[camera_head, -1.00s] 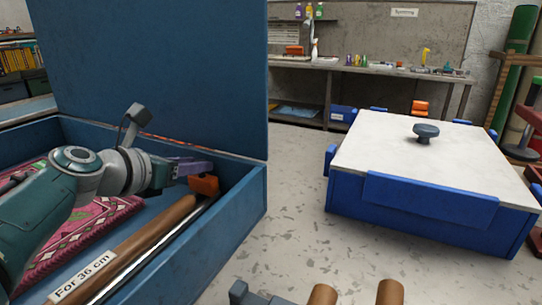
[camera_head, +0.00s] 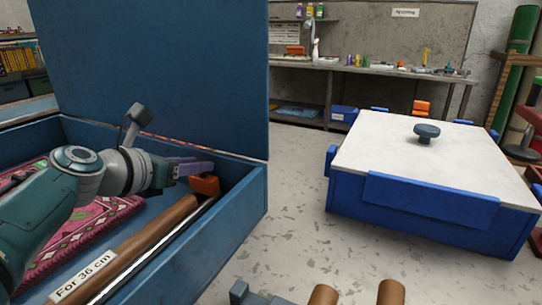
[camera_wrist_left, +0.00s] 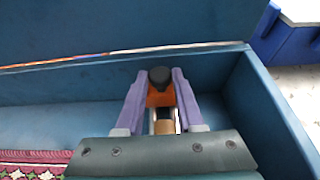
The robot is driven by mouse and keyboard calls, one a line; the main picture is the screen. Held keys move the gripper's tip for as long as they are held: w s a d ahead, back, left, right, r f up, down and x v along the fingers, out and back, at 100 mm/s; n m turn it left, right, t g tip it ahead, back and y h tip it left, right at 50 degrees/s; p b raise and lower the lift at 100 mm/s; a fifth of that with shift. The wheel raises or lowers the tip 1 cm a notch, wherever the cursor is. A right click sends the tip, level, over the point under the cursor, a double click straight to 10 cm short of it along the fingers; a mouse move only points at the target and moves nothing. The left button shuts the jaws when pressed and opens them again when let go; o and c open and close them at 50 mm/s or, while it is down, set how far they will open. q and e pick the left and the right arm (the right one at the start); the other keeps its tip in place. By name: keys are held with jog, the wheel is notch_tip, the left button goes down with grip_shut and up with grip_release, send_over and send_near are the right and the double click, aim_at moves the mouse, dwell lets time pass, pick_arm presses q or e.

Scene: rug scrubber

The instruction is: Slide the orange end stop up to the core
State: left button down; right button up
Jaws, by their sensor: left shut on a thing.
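The orange end stop (camera_head: 205,186) sits at the far end of a metal rail (camera_head: 150,252) inside the blue box. The brown core (camera_head: 150,237) lies along the rail, its far end close to the stop. My left gripper (camera_head: 192,168) is shut on the end stop. In the left wrist view, its purple fingers (camera_wrist_left: 158,92) flank the orange end stop (camera_wrist_left: 160,98), which has a dark knob on top. The core's end (camera_wrist_left: 163,126) shows just below the stop. I cannot tell whether they touch. My right gripper is not in view.
The box's wall (camera_head: 245,205) stands close right of the stop, and its raised lid (camera_head: 160,75) is behind. A pink patterned rug (camera_head: 85,225) lies left of the core.

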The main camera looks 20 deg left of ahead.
aim_at(183, 185)
pick_arm(q)
jog(key=shift+s+r+p, duration=0.15)
jog(key=shift+s+p, duration=0.05)
jog(key=shift+p, duration=0.1)
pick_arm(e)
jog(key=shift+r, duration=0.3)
pick_arm(q)
jog(key=shift+s+a+p, duration=0.1)
jog(key=shift+s+p, duration=0.85)
jog(key=shift+s, duration=0.25)
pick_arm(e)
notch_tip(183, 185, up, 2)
pick_arm(q)
jog(key=shift+s, duration=0.3)
jog(key=c, duration=0.5)
grip_release()
jog(key=shift+c, duration=0.2)
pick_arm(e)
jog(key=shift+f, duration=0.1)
